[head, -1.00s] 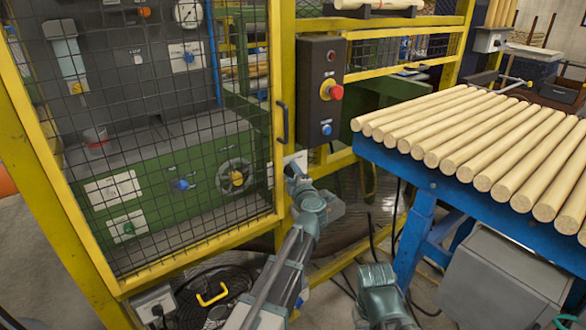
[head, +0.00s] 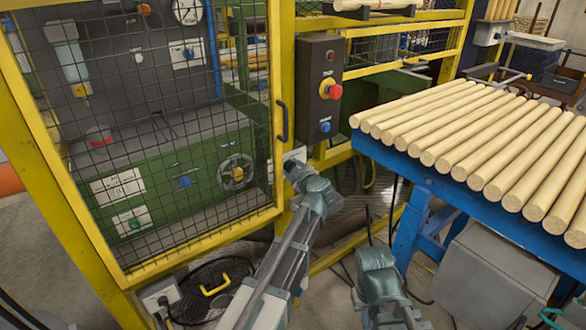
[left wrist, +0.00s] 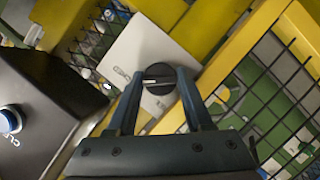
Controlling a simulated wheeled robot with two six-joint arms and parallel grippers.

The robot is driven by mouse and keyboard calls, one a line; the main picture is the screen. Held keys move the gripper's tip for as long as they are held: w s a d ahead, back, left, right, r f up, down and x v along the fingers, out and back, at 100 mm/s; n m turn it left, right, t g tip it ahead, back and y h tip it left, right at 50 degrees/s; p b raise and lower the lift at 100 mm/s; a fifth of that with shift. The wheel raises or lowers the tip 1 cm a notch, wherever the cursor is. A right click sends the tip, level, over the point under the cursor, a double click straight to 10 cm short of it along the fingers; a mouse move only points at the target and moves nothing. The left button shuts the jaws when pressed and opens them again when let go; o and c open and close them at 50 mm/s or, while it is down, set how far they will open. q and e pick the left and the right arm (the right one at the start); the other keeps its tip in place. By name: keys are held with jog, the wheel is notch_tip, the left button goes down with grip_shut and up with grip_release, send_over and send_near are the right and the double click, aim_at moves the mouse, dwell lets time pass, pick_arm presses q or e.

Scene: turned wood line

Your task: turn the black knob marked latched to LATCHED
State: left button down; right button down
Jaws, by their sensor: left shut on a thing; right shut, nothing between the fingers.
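The black knob (left wrist: 160,84) sits on a light grey plate (left wrist: 126,61) fixed to the yellow frame. In the left wrist view a pale line marks the knob's face, and small lettering on the plate is too blurred to read. My left gripper (left wrist: 162,78) is shut on the knob, one finger on each side. In the head view the plate (head: 297,157) shows beside the yellow post, and my left gripper (head: 292,168) covers the knob. My right gripper (head: 375,256) is low in the middle, away from the knob, shut and empty.
A black control box (head: 320,88) with a red button and a blue button is above the plate. A yellow-framed mesh door (head: 150,130) stands to the left. A blue table (head: 440,190) with several wooden rods is at the right.

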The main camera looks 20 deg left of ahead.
dwell(0.4)
pick_arm(q)
jog(key=c, duration=0.6)
grip_release()
jog(key=p+v, duration=0.4)
jog(key=v, duration=1)
jog(key=shift+w+d+f, duration=0.1)
